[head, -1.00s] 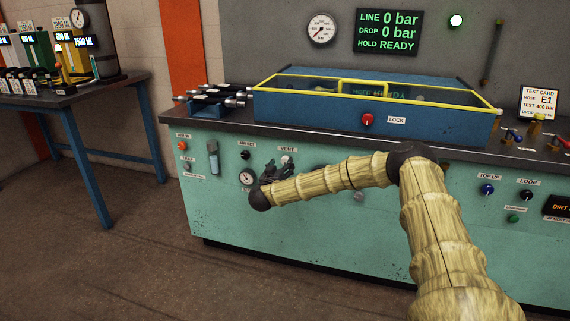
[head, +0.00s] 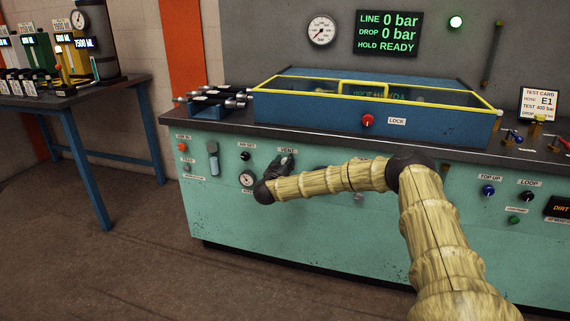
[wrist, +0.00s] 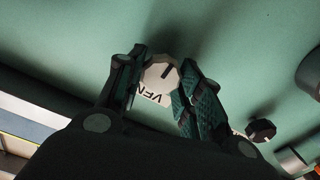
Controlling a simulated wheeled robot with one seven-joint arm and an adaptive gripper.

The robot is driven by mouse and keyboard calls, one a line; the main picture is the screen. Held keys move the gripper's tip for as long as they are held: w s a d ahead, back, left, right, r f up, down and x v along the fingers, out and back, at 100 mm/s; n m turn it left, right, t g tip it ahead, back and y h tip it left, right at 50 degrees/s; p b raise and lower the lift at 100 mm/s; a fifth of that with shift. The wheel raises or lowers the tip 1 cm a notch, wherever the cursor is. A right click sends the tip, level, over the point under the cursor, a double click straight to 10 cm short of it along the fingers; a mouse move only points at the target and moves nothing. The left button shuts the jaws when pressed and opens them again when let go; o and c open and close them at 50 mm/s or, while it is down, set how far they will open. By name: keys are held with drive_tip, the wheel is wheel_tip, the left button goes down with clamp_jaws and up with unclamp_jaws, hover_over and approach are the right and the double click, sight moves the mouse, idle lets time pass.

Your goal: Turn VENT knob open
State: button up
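The VENT knob (wrist: 161,73) is a pale, faceted knob with a dark pointer line, on the green panel. In the wrist view it sits between the two fingertips of my gripper (wrist: 164,62). The fingers stand apart on either side of the knob, very close to it; firm contact cannot be made out. Part of the VENT label (wrist: 153,98) shows below the knob. In the head view my gripper (head: 284,166) is at the panel just under the VENT label (head: 288,150) and hides the knob.
A pressure gauge (head: 247,180) and the AIR SET knob (head: 245,156) are left of my gripper. The dark bench top overhangs the panel. A red LOCK knob (head: 367,120) is on the blue box above. A dark knob (wrist: 261,130) shows at right in the wrist view.

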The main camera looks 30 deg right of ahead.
drive_tip(key=shift+r+m+p, duration=0.3)
drive_tip(key=shift+m+p, duration=0.1)
drive_tip(key=shift+p, duration=0.7)
drive_tip(key=shift+a+p, duration=0.1)
drive_tip(key=shift+p, duration=0.2)
drive_tip(key=m+b, duration=0.2)
drive_tip(key=m, duration=0.3)
drive_tip(key=m+b, duration=0.2)
drive_tip(key=m, duration=0.4)
drive_tip(key=f+m+b, duration=0.1)
drive_tip(key=m, duration=0.4)
drive_tip(key=shift+s+d+f+m+b, duration=0.1)
drive_tip(key=shift+s+d+m+b, duration=0.15)
drive_tip(key=shift+m+b, duration=0.15)
drive_tip(key=o, duration=1)
drive_tip(key=shift+o, duration=0.2)
drive_tip(key=v, duration=1.2)
